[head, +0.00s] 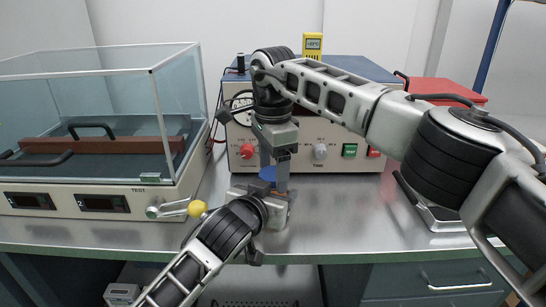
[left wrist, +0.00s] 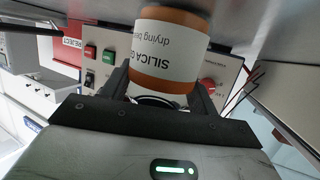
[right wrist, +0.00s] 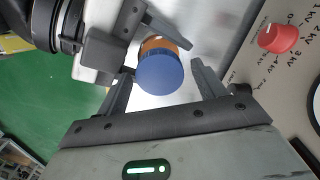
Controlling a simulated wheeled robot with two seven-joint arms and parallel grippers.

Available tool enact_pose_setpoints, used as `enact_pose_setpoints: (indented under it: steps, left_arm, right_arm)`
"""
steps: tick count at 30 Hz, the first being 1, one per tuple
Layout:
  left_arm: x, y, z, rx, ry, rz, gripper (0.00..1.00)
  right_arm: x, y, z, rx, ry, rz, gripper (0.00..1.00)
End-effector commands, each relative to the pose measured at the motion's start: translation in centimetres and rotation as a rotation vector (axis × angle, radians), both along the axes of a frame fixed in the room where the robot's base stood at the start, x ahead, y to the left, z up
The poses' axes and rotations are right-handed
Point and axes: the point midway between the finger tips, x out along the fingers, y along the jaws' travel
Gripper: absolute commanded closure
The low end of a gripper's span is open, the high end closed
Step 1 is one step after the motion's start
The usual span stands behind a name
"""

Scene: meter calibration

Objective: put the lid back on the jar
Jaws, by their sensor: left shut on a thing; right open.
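An amber jar (left wrist: 166,82) with a white "SILICA" label shows in the left wrist view. My left gripper (left wrist: 165,92) is shut on it, one finger on each side. The blue lid (right wrist: 160,73) covers the jar's top in the right wrist view, with a bit of the amber jar (right wrist: 165,43) showing past it. The lid also shows in the head view (head: 268,173), where the grippers largely hide the jar. My right gripper (right wrist: 160,82) is open above the jar, its fingers either side of the lid. I cannot tell whether the lid is fully seated.
A tester with a red knob (head: 248,151) and buttons stands close behind the grippers. A glass-covered test box (head: 105,140) stands at the left, its yellow-tipped lever (head: 197,208) near my left gripper. A red box (head: 447,90) is at the back right. The bench front (head: 345,235) is clear.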

Motion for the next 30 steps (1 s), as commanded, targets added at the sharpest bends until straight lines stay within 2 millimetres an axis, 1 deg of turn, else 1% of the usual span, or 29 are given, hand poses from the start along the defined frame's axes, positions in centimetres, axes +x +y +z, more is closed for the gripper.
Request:
enact_pose_setpoints:
  steps: [6, 8, 9, 11, 17, 21, 25, 26, 27, 28, 29, 30]
  left_arm:
    - [-0.02, -0.02, -0.08, 0.0, 0.002, -0.001, 1.0]
    - [-0.02, -0.02, -0.08, 0.0, 0.002, -0.001, 1.0]
    - [-0.02, -0.02, -0.07, 0.0, 0.002, -0.001, 1.0]
    - [-0.02, -0.01, -0.07, 0.0, 0.002, -0.001, 1.0]
    - [-0.02, -0.02, -0.06, -0.001, 0.001, -0.001, 1.0]
    - [-0.01, -0.02, -0.05, 0.0, 0.001, -0.001, 1.0]
    - [-0.01, -0.02, -0.05, 0.0, 0.001, 0.0, 1.0]
    - [-0.01, -0.02, -0.05, 0.0, 0.001, 0.0, 1.0]
    - [-0.02, -0.01, -0.04, 0.0, 0.001, 0.0, 1.0]
    - [-0.02, -0.01, -0.04, 0.0, 0.001, 0.0, 1.0]
    - [-0.02, -0.01, -0.04, 0.0, 0.001, 0.0, 1.0]
    - [-0.01, -0.02, -0.04, 0.0, 0.001, 0.0, 1.0]
  right_arm:
    - [0.01, -0.03, -0.01, 0.0, 0.0, 0.0, 0.31]
    - [0.01, -0.03, 0.0, 0.0, 0.0, 0.0, 0.48]
    - [0.01, -0.03, 0.01, 0.0, 0.0, 0.0, 0.59]
    - [0.02, -0.02, 0.02, -0.001, 0.0, 0.0, 0.76]
    - [0.03, -0.03, 0.04, -0.001, -0.001, -0.014, 0.77]
    - [0.06, -0.05, 0.05, 0.0, -0.002, -0.17, 0.77]
    - [0.06, -0.04, 0.05, 0.0, -0.002, -0.159, 0.77]
    - [0.06, -0.05, 0.05, 0.0, -0.002, -0.159, 0.47]
    - [0.06, -0.04, 0.06, 0.0, -0.002, -0.158, 0.36]
    - [0.06, -0.04, 0.06, 0.0, -0.002, -0.158, 0.28]
    - [0.06, -0.04, 0.05, 0.0, -0.002, -0.158, 0.25]
    - [0.05, -0.04, 0.05, -0.001, -0.001, -0.157, 0.25]
